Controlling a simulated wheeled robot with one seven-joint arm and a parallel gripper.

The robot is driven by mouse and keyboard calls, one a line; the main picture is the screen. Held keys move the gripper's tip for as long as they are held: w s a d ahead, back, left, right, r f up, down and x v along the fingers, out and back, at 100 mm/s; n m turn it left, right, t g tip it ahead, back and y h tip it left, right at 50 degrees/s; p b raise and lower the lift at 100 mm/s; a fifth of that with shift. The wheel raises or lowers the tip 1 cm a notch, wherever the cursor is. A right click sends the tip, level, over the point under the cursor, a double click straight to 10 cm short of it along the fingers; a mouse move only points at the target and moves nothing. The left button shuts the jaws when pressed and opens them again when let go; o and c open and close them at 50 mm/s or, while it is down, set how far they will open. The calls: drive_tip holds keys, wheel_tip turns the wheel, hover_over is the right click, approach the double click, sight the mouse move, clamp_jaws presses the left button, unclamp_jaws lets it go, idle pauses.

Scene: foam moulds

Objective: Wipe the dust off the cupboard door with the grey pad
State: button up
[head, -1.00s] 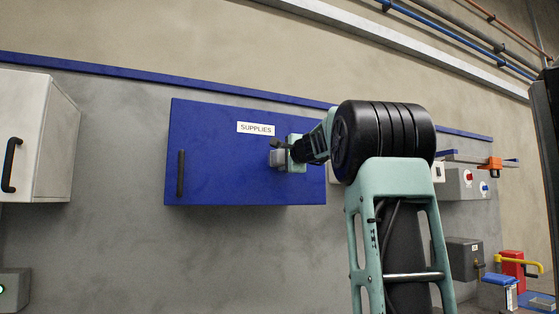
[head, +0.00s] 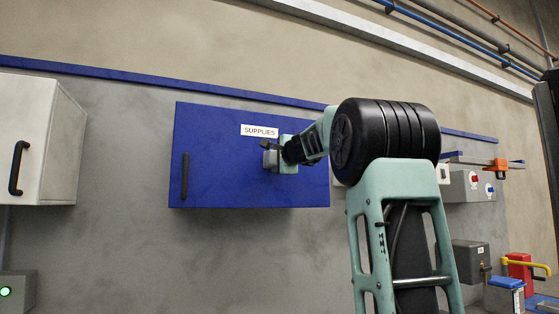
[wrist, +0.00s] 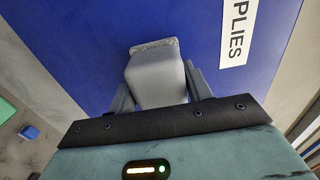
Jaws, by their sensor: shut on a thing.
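The cupboard door (head: 225,165) is blue, with a white SUPPLIES label near its top and a dark upright handle (head: 185,178) at its left edge. It looks shut. My gripper (head: 272,158) is in front of the door, just below the label. It is shut on the grey pad (wrist: 155,78), which sits between the two fingers in the wrist view. The pad's far end has a pale, rough edge and is at or very near the door face; I cannot tell if it touches. No dust patch stands out on the visible blue surface (wrist: 90,30). My arm hides the door's right edge in part.
A white cabinet (head: 45,140) with a black handle hangs at the left. A grey box with a green light (head: 16,290) is low at the left. Grey switch boxes (head: 470,188) and a red item with a yellow handle (head: 520,268) are at the right.

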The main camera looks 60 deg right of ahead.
drive_tip(key=shift+w+a+f, duration=0.15)
drive_tip(key=shift+a, duration=0.15)
drive_tip(key=shift+a+f, duration=0.1)
drive_tip(key=shift+a, duration=0.05)
drive_tip(key=shift+d+b+v, duration=0.1)
drive_tip(key=shift+b+v, duration=0.4)
drive_tip(key=shift+v, duration=0.85)
drive_tip(key=shift+d+b+v, duration=0.15)
drive_tip(key=shift+b+v, duration=0.35)
drive_tip(key=shift+v, duration=0.85)
drive_tip(key=shift+s, duration=0.2)
drive_tip(key=v, duration=0.3)
drive_tip(key=shift+b, duration=0.4)
drive_tip(key=shift+w+d, duration=0.1)
